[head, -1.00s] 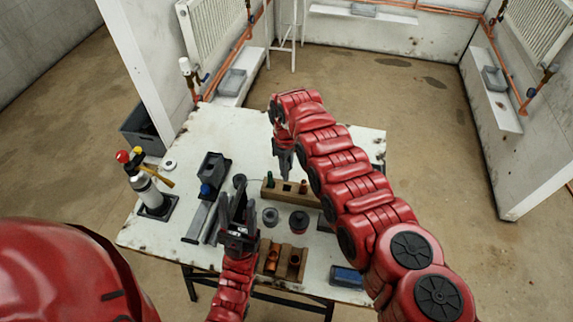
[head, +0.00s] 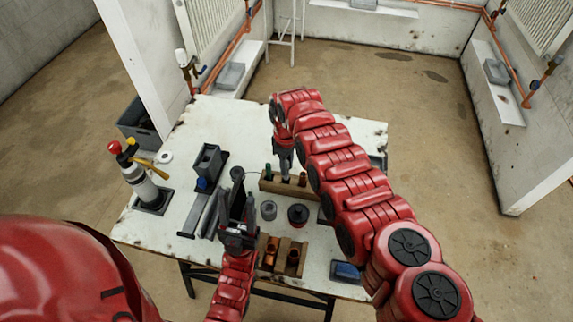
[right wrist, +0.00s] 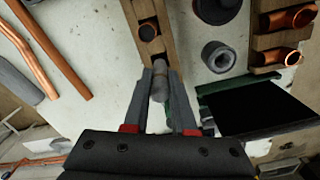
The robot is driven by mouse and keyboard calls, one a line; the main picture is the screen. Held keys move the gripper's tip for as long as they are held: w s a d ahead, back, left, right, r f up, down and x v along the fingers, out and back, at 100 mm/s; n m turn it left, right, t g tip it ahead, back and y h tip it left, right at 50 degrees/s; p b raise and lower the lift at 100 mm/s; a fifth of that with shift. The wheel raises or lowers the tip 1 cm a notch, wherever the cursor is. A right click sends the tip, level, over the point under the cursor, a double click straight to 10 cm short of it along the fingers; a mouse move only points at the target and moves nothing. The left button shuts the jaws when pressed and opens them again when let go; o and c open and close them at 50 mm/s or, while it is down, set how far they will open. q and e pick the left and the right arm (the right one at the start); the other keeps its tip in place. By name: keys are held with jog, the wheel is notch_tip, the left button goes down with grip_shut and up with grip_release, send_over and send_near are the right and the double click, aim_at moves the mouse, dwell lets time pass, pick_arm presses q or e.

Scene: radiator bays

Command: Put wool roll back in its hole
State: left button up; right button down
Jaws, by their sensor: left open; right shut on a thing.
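The wool roll (right wrist: 159,84) is a grey cylinder between the fingers of my right gripper (right wrist: 160,98) in the right wrist view. The wooden block with holes (right wrist: 160,57) lies just beyond its far end. I cannot tell whether that end has entered a hole. In the head view my right gripper (head: 286,174) points down over the middle of the wooden block (head: 292,190), between a green-topped item (head: 268,169) and a copper piece (head: 303,179). The roll is too small to make out there. My left gripper (head: 238,198) is open and empty above the table, left of the block.
A grey ring-like part (head: 269,210) and a dark round part (head: 298,215) stand in front of the block. A wooden holder with copper elbows (head: 282,254) is nearer. A torch bottle (head: 143,190) stands at the left. The table's (head: 235,125) back is clear.

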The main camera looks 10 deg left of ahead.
jog(key=shift+f+b, duration=0.55)
jog(key=shift+b, duration=0.15)
jog(key=shift+f, duration=0.1)
jog(key=shift+f+b, duration=1.3)
jog(key=shift+b, duration=0.15)
jog(key=shift+f+b, duration=0.5)
jog(key=shift+b, duration=0.1)
jog(key=c, duration=0.7)
grip_release()
